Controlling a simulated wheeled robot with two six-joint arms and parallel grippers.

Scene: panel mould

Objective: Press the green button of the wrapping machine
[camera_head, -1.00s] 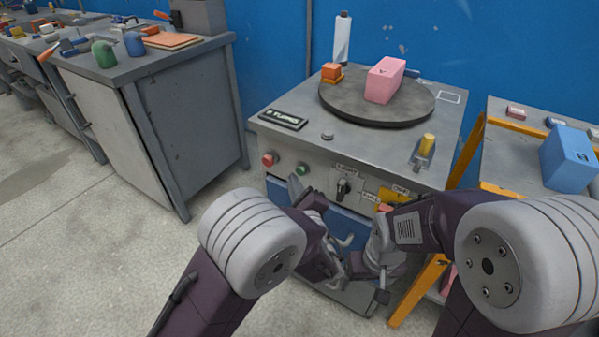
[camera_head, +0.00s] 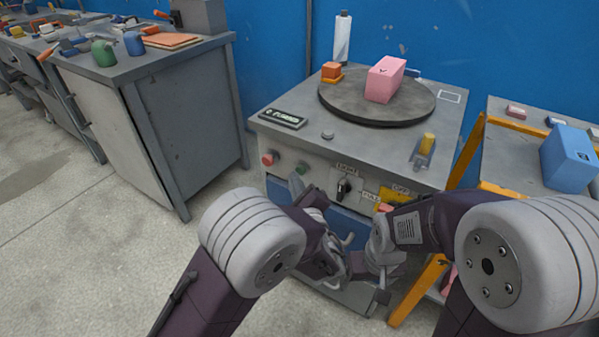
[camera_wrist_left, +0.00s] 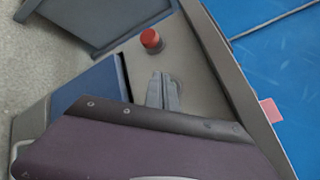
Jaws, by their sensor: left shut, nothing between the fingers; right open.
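The wrapping machine (camera_head: 380,155) is a grey cabinet with a round dark turntable (camera_head: 340,106) on top. Its green button (camera_head: 302,167) sits on the front panel, right of a red button (camera_head: 269,158). My left gripper (camera_head: 296,184) is shut and empty, its tips just below the green button; contact cannot be told. In the left wrist view, the shut fingers (camera_wrist_left: 162,90) point at the panel below the red button (camera_wrist_left: 151,40) and the green button's face is hidden, with only a grey rim beside them. My right gripper (camera_head: 381,288) is open, low before the machine, partly hidden by its arm.
A pink box (camera_head: 384,82) and an orange block (camera_head: 331,71) rest on the turntable. A black selector knob (camera_head: 343,188) is right of the green button. A side table with a blue box (camera_head: 567,157) stands at right, a workbench (camera_head: 135,130) at left.

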